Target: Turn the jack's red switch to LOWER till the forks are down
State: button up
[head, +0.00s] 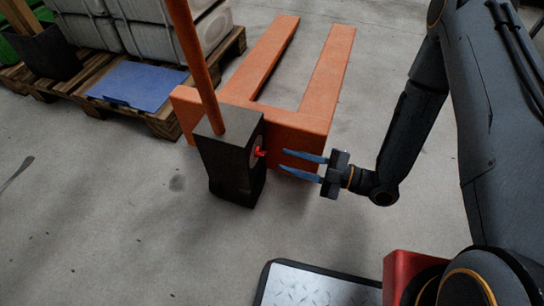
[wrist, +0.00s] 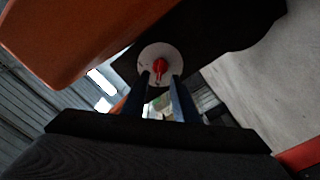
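The orange pallet jack (head: 275,121) stands on the floor with its two forks pointing away. Its dark pump housing (head: 229,165) faces me, with the handle rising from it. The red switch (head: 260,153) sits on a pale round dial on the housing's right side. In the wrist view the red switch (wrist: 159,67) is at the middle of the dial (wrist: 147,58); its markings are too small to read. My gripper (head: 306,163) is open and empty, its blue fingers pointing left at the switch, a short gap away. In the wrist view my fingers (wrist: 160,82) appear just below the switch.
A wooden pallet (head: 155,122) with white containers (head: 155,35) and a blue sheet (head: 138,86) stands at the back left. A black bin (head: 45,52) stands left of them. A metal tread plate (head: 315,288) lies at the bottom. The floor around the jack is mostly clear.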

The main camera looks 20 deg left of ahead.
aim_at(265, 154)
jog(key=shift+w+a+b, duration=0.2)
jog(key=shift+a+b, duration=0.8)
jog(key=shift+a, duration=1.85)
jog(key=shift+c, duration=0.3)
grip_shut()
